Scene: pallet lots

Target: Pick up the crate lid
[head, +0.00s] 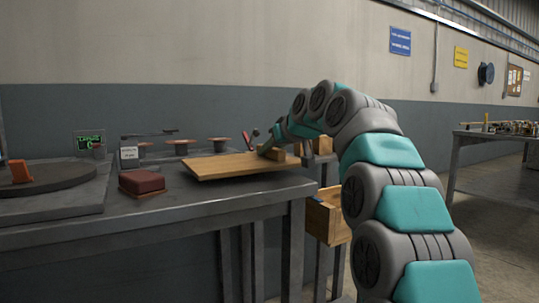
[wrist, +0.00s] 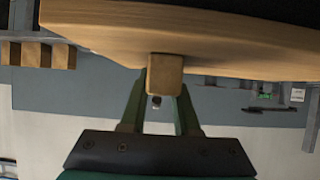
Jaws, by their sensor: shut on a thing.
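The crate lid is a flat light-wood board (head: 232,165) at the right end of the grey workbench. In the wrist view the lid (wrist: 110,28) spans the top of the picture, with a small wooden block handle (wrist: 165,68) on it. My gripper (wrist: 162,90) is shut on this handle, one finger on each side. In the head view my gripper (head: 268,148) is at the lid's far right part, partly hidden by my arm. Whether the lid touches the bench or hangs just above it, I cannot tell.
A dark red block (head: 141,183) sits left of the lid. A round dark turntable (head: 40,177) with an orange part (head: 20,171) is farther left. Several copper-coloured spools (head: 181,146) stand behind. An open wooden crate (head: 328,217) is below the bench's right end.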

